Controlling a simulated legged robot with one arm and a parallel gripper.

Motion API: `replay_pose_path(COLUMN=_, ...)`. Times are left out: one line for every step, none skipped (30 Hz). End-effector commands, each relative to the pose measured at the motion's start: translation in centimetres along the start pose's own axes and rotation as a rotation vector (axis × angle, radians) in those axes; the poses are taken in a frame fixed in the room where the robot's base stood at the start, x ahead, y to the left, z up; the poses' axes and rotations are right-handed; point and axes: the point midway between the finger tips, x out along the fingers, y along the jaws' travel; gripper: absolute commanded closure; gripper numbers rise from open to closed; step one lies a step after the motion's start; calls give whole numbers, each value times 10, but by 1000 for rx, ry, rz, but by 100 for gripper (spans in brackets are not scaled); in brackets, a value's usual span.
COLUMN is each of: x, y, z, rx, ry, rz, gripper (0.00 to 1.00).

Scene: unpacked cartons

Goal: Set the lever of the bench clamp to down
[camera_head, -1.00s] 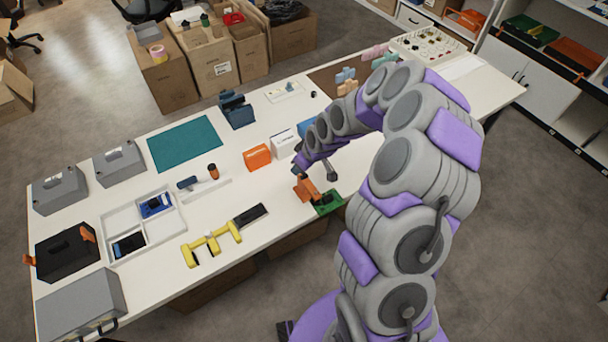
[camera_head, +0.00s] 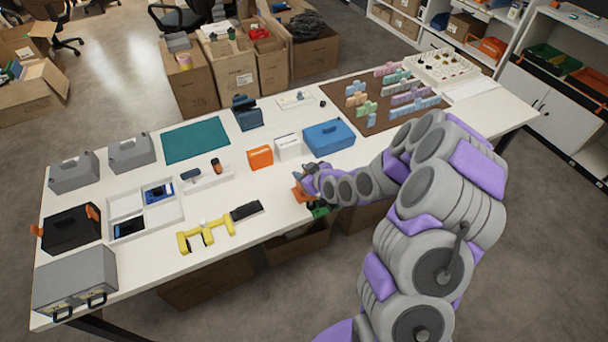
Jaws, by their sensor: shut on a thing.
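The bench clamp sits at the front edge of the table, with an orange part (camera_head: 301,195) and a green part (camera_head: 320,211) showing. My gripper (camera_head: 306,183) is low over it, coming in from the right, and is shut at the clamp. The fingertips and most of the lever are hidden behind my wrist, so the lever's exact angle cannot be told.
A yellow tool (camera_head: 206,235) with a dark bar (camera_head: 246,210) lies left of the clamp. Behind are an orange box (camera_head: 260,157), a white box (camera_head: 288,147) and a blue case (camera_head: 329,137). The table front between the yellow tool and clamp is clear.

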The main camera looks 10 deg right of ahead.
Motion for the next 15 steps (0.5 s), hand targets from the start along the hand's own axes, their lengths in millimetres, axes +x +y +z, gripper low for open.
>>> replay_pose_path(x=0, y=0, z=3, rx=1, ry=0, rz=1, gripper=100)
replay_pose_path(x=0, y=0, z=3, rx=0, ry=2, rz=1, gripper=100)
replay_pose_path(x=0, y=-1, z=3, rx=0, ry=4, rz=1, gripper=100)
replay_pose_path(x=0, y=-1, z=3, rx=-1, ry=5, rz=1, gripper=100)
replay_pose_path(x=0, y=-1, z=3, rx=-1, ry=5, rz=1, gripper=100)
replay_pose_path(x=0, y=-1, z=3, rx=-1, ry=6, rz=1, gripper=100)
replay_pose_path(x=0, y=-1, z=3, rx=-1, ry=6, rz=0, gripper=100)
replay_pose_path(x=0, y=-1, z=3, rx=-1, ry=5, rz=0, gripper=100)
replay_pose_path(x=0, y=-1, z=3, rx=-1, ry=5, rz=0, gripper=100)
replay_pose_path(x=0, y=-1, z=3, rx=-1, ry=5, rz=0, gripper=100)
replay_pose_path(x=0, y=-2, z=3, rx=-1, ry=4, rz=-1, gripper=100)
replay_pose_path(x=0, y=-2, z=4, rx=-1, ry=4, rz=-1, gripper=100)
replay_pose_path(x=0, y=-2, z=4, rx=-1, ry=4, rz=-1, gripper=100)
replay_pose_path(x=0, y=-2, z=4, rx=-1, ry=4, rz=-1, gripper=100)
replay_pose_path(x=0, y=-2, z=4, rx=-1, ry=4, rz=-1, gripper=66)
